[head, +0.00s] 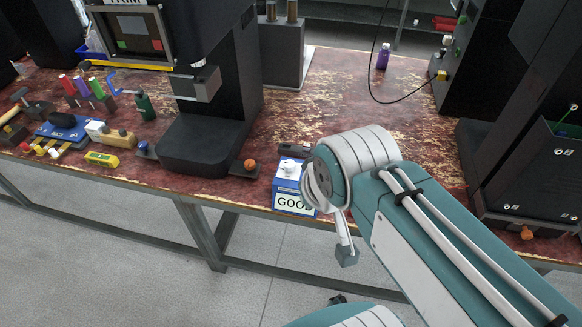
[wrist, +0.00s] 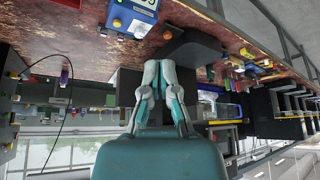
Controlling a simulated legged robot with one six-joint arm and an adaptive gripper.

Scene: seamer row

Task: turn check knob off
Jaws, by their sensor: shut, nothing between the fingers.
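A blue box (head: 285,192) with a white knob (head: 290,167) on top and a white label reading "GOOD" stands at the bench's front edge. An orange knob (head: 250,164) sits on a small dark base just left of it. No knob is visibly marked "check", so I cannot tell which is meant. In the wrist view, turned upside down, the blue box (wrist: 128,13) and the orange knob (wrist: 167,35) show at the top. My gripper (wrist: 162,64) is shut and empty, apart from both. My arm covers the box's right side in the head view.
A dark machine (head: 205,145) stands behind the orange knob. Another dark machine (head: 530,165) with an orange knob (head: 527,233) stands at the right. The red worn bench top (head: 335,85) is fairly clear behind my arm.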

